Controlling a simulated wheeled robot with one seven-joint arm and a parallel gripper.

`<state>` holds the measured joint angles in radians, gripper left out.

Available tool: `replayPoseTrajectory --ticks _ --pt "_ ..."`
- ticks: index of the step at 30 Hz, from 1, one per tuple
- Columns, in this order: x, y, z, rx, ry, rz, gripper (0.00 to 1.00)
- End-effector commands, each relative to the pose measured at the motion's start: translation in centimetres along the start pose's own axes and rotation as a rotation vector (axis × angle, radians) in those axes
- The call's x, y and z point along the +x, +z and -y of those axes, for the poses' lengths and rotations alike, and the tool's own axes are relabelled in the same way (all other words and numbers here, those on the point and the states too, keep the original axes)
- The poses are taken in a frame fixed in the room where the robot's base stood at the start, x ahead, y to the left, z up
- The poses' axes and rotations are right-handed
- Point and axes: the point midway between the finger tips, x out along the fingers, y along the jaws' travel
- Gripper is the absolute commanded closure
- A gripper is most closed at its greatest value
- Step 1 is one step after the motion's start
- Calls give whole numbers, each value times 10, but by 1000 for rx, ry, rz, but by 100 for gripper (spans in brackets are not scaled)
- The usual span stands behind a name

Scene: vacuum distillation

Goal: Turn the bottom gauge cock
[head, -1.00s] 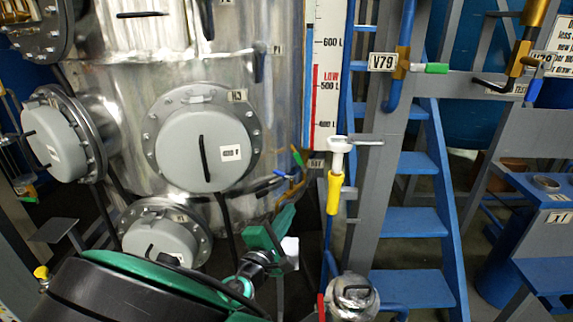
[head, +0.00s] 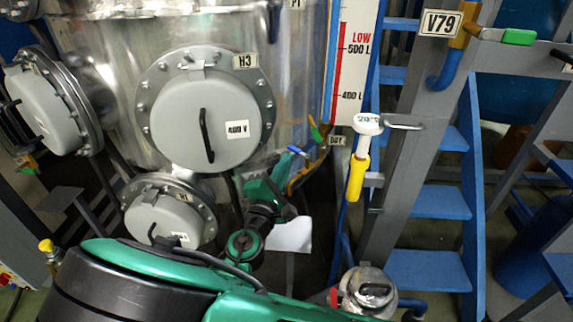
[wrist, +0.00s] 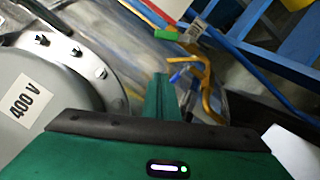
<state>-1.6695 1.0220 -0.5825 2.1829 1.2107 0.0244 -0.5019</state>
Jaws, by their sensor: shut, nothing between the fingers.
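At the foot of the level gauge are two small cock handles, a green handle (head: 315,131) and a blue handle (head: 297,152) on yellow pipework. I cannot tell which is the bottom gauge cock. In the wrist view the green handle (wrist: 166,34) lies at the top, beside a small tag (wrist: 193,31). The blue handle (wrist: 176,76) lies just right of my fingertips. My gripper (wrist: 160,77) is shut and empty, its green fingers together. In the head view my gripper (head: 281,170) points up at the pipework, just below the blue handle; contact is unclear.
The steel vessel has a grey round cover (head: 206,125) left of my gripper. The level scale (head: 352,70) stands above. A steel canister (head: 368,293) stands low in front. A white sheet (head: 290,235) hangs near my arm.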

Motion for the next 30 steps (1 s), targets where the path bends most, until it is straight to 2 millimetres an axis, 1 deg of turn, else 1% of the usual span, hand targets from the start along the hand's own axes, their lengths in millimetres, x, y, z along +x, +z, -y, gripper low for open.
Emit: replayPoseTrajectory --ticks 1,10,15,18,23,30 --pt "11 1 0 1 0 4 100" --pt "65 0 0 0 0 2 100" --pt "70 23 -1 0 0 0 100" --pt "72 32 -1 -1 1 -1 100" --pt "74 38 -1 0 1 -1 100" --pt "74 39 0 0 1 -1 100"
